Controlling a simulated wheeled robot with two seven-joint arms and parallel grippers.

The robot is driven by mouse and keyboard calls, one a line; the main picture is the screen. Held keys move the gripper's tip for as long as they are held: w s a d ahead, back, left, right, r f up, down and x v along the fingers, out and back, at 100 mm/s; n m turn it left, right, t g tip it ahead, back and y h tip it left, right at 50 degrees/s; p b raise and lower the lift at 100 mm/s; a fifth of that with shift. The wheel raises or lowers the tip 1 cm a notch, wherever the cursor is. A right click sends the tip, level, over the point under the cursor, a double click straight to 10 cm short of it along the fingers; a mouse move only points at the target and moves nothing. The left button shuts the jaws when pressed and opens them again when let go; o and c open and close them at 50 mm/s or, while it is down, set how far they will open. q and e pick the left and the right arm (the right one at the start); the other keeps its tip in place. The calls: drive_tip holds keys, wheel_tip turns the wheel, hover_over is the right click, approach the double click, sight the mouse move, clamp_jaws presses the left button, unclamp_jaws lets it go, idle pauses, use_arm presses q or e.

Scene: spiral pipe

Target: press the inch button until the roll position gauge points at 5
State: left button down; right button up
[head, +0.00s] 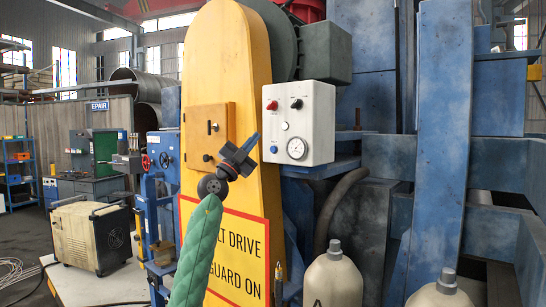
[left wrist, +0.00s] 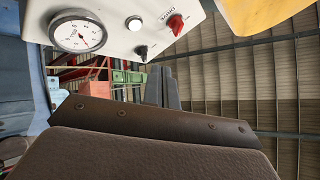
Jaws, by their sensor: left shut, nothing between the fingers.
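A white control box (head: 314,112) is fixed beside the yellow guard. No inch label is readable. My left gripper (head: 256,137) is shut and empty, just left of the box, its tips pointing up and right; contact cannot be told. The left wrist view shows the gauge (left wrist: 78,33) with a thin reddish needle, its reading too small to tell, and the white button (left wrist: 134,24). My right gripper is not in view.
The yellow guard (head: 228,60) with a warning sign (head: 235,255) stands left of the box. Blue steel columns (head: 440,150) and a dark hose (head: 338,205) are to the right. Two pale cylinders (head: 332,275) stand below. A welder-like unit (head: 91,237) is at far left.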

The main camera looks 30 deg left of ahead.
use_arm(q)
drive_tip(key=s+d+r+m+g+h+b, duration=0.2)
drive_tip(key=s+d+m+h+b, duration=0.15)
drive_tip(key=d+h, duration=0.25)
drive_tip(key=w+a+f+n+y, duration=0.1)
drive_tip(key=a+f+n+y, duration=0.2)
drive_tip(key=n+y, duration=0.9)
drive_tip(key=w+a+f+n+y, duration=0.2)
drive_tip(key=a+f+n+y, duration=0.1)
drive_tip(key=n+y, duration=0.9)
drive_tip(key=shift+a+f+n+y, duration=0.35)
drive_tip(key=shift+a+y, duration=0.05)
drive_tip(key=shift+a, duration=0.5)
